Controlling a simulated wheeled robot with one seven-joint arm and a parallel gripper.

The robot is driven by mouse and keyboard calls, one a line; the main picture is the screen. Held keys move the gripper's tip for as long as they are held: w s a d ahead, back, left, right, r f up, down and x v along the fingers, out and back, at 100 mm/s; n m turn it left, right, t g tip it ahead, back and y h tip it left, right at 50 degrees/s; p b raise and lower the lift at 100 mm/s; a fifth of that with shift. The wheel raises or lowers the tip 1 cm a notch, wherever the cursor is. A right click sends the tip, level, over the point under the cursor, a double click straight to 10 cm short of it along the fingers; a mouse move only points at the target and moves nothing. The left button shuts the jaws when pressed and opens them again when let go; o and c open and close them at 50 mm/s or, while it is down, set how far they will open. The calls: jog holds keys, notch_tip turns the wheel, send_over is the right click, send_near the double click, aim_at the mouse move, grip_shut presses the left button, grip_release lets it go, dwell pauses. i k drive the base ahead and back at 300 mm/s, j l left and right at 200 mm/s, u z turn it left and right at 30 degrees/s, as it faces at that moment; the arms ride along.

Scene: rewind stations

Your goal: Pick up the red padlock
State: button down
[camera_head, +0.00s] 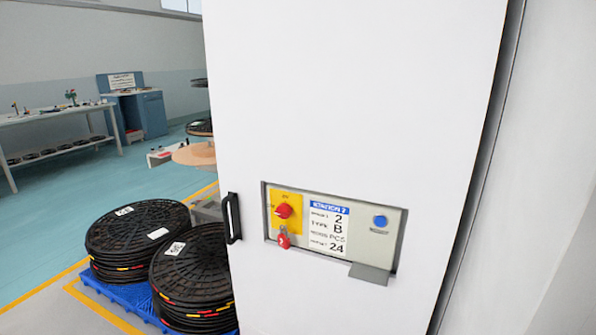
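The red padlock (283,241) is small and hangs just below the red rotary switch (283,211) on its yellow plate. Both are at the left of a recessed control panel (391,225) in the front of a tall white cabinet (352,95). The padlock looks attached at the switch, but its shackle is too small to make out clearly. My gripper does not show in this view.
A black handle (232,218) sticks out left of the panel. A small grey ledge (370,274) juts out below it. Stacks of black reels (138,228) stand on a blue pallet (128,297) at lower left. A workbench (55,117) stands far left; open floor lies between.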

aim_at(283, 240)
jog(key=i+j, duration=0.15)
jog(key=j, duration=0.25)
jog(key=i+j, duration=0.15)
jog(key=j, duration=0.2)
jog(key=i+j+z, duration=0.1)
jog(key=j, duration=0.3)
jog(key=i+j, duration=0.2)
jog(key=j, duration=0.2)
jog(key=i+j+z, duration=0.1)
jog(key=j, duration=0.25)
jog(key=i+j, duration=0.2)
jog(key=j, duration=0.25)
jog(key=i+j, duration=0.1)
jog(key=j, duration=0.3)
jog(key=i+j+z, duration=0.1)
jog(key=j, duration=0.3)
